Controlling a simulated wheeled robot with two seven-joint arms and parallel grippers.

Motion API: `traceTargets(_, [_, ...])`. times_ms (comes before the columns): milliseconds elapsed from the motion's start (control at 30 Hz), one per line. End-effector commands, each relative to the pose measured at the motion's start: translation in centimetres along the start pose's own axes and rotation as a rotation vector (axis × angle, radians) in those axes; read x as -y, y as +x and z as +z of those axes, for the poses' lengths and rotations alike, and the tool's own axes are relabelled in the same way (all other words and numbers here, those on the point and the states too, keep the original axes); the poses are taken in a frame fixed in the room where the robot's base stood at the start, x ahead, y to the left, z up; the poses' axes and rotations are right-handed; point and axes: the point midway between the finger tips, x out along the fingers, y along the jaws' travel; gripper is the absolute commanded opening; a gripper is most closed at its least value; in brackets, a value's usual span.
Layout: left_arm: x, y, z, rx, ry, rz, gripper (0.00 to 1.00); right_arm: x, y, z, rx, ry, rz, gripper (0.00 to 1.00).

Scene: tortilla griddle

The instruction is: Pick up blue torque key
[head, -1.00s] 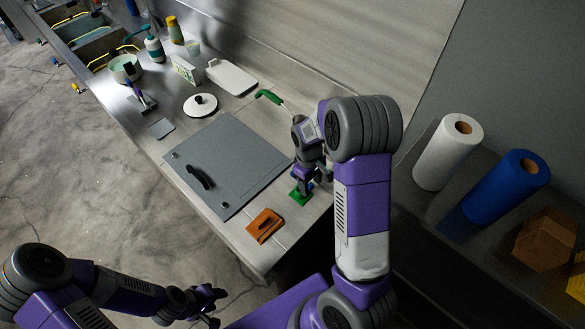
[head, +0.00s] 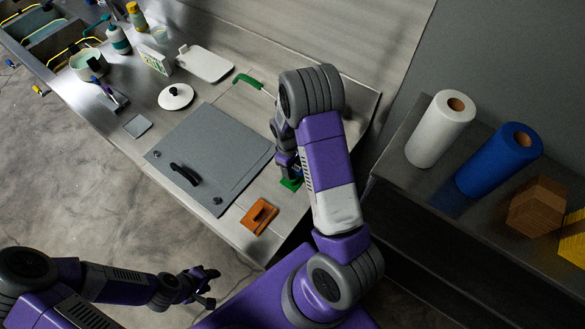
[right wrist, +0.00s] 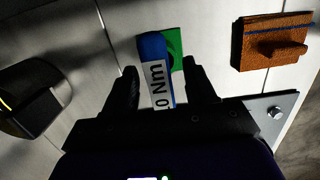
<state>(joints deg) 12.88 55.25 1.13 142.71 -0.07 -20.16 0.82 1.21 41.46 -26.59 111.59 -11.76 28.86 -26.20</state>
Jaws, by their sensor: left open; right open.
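The blue torque key (right wrist: 152,47) shows in the right wrist view with a white label reading "0 Nm". My open right gripper (right wrist: 160,72) has one finger on each side of it; I cannot tell whether either finger touches it. A green piece (right wrist: 175,48) lies beside and partly behind the key. In the head view my right gripper (head: 287,162) is low over the counter by the green piece (head: 291,184), and my arm hides most of the key. My left gripper (head: 207,287) is open and empty, left of the counter's front edge.
A brown block with a handle (head: 260,216) lies near the green piece, and it also shows in the right wrist view (right wrist: 262,62). The grey griddle plate (head: 208,150) with a black handle is to the left. Paper rolls (head: 440,130) stand on the right shelf.

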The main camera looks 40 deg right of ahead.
Motion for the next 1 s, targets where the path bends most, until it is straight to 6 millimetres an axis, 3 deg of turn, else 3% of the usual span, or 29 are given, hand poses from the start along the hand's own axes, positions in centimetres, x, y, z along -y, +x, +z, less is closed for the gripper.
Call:
traceTargets(167, [0.0,0.0,0.0,0.000,0.000,0.000,0.46,0.0,0.0,0.0,-0.001,0.000,0.000,0.54])
traceTargets(500, [0.0,0.0,0.0,0.000,0.000,0.000,0.46,0.0,-0.1,0.0,-0.001,0.000,0.000,0.02])
traceTargets(800, [0.0,0.0,0.0,0.000,0.000,0.000,0.46,0.0,-0.3,0.0,-0.002,0.000,0.001,0.00])
traceTargets(1000, [0.1,0.1,0.0,0.000,0.000,0.000,0.46,0.0,-3.1,0.2,-0.007,-0.001,0.002,0.00])
